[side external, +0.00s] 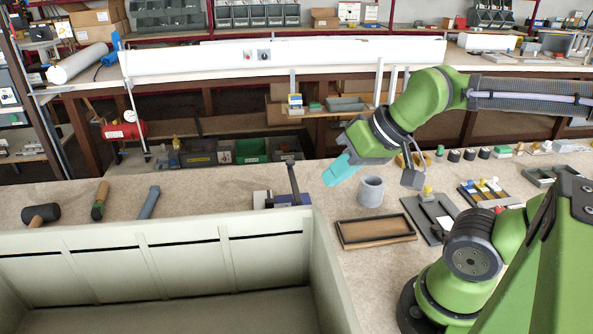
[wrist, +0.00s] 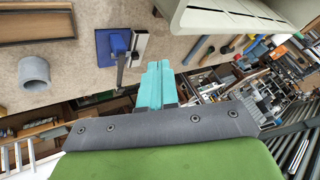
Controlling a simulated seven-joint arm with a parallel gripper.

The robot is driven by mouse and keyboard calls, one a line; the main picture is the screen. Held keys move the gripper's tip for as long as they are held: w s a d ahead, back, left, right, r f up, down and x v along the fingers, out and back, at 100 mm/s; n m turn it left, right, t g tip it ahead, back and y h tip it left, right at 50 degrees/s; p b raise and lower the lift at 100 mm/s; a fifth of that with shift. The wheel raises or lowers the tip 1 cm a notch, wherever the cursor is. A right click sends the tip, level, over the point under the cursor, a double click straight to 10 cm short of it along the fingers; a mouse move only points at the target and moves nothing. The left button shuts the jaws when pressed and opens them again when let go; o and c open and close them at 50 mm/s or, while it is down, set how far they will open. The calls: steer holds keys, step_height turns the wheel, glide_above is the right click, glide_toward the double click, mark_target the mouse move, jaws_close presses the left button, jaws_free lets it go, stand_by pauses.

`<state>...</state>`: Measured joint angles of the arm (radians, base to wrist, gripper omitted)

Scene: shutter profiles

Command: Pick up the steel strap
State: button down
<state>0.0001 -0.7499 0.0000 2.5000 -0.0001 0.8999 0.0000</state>
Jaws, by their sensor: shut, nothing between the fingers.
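A dark flat bar (side external: 293,180) stands up, slightly tilted, at a small blue vise (side external: 290,200) on the bench; it may be the steel strap, but I cannot tell for sure. In the wrist view the bar (wrist: 121,75) reaches from the blue vise (wrist: 112,45) toward the teal fingers. My gripper (side external: 331,181) has teal fingers, shut and empty, above the bench to the right of the bar and apart from it. The fingers also show in the wrist view (wrist: 158,82), right of the bar's end.
A grey cup (side external: 371,191) stands just right of my gripper. A shallow brown tray (side external: 376,246) and a dark tool tray (side external: 428,217) lie nearer. A large pale bin (side external: 325,250) fills the front left. A mallet (side external: 42,214) and other hand tools lie behind it.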

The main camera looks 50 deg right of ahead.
stand_by(0.4)
steer(key=c, duration=0.9)
jaws_free()
steer(key=shift+o, duration=0.2)
steer(key=m+g+h, duration=0.3)
steer(key=m+g, duration=0.2)
steer(key=g, duration=0.1)
glide_above(269, 200)
steer(key=s+a, duration=0.2)
step_height(269, 200, down, 5)
steer(key=f, duration=0.5)
steer(key=w+d+f, duration=0.1)
steer(key=f, duration=1)
steer(key=shift+w+d+f, duration=0.25)
steer(key=shift+w+d, duration=0.1)
